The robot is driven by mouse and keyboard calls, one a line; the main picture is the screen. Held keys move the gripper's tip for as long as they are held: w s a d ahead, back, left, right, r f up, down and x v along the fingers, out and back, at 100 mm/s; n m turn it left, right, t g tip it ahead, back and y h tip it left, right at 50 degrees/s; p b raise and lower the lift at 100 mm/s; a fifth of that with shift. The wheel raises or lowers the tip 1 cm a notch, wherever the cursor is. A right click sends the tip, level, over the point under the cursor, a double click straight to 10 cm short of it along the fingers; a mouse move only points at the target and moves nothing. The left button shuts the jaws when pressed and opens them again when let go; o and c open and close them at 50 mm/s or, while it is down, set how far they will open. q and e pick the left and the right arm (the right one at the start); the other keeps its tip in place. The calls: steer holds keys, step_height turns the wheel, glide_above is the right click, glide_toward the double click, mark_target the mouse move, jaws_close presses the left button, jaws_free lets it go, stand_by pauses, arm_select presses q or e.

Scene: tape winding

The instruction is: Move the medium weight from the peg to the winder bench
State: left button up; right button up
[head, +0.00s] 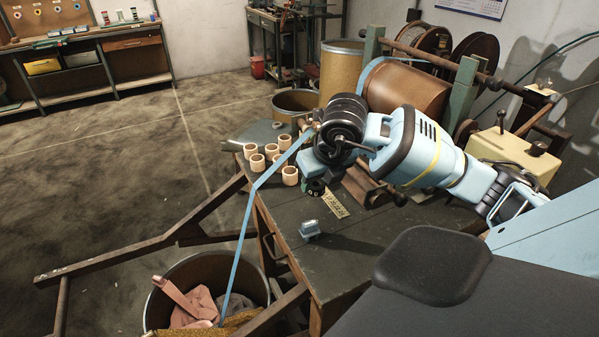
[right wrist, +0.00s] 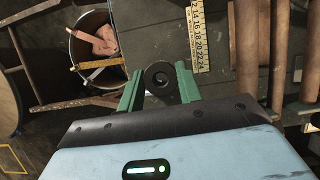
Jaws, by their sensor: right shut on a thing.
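My right gripper (head: 315,187) is over the winder bench, close to its left part in the head view. In the right wrist view its two green fingers (right wrist: 157,72) are shut on a dark round weight (right wrist: 160,84) with a hole in its middle. In the head view the weight is mostly hidden by my wrist. The dark green top of the winder bench (head: 350,255) is partly clear. I cannot make out the peg. My left gripper is not in view.
Several cream tape rolls (head: 257,162) stand at the bench's left end. A yellow ruler (head: 335,204) and a small clear block (head: 309,229) lie on the top. A scrap bin (head: 262,275) stands below the left edge. A blue strip (head: 242,235) hangs into it.

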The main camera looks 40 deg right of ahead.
steer(key=shift+d+r, duration=0.1)
steer(key=shift+d, duration=0.05)
steer(key=shift+f, duration=5)
steer(key=shift+f, duration=0.2)
steer(key=o, duration=1.1)
steer(key=shift+r, duration=0.15)
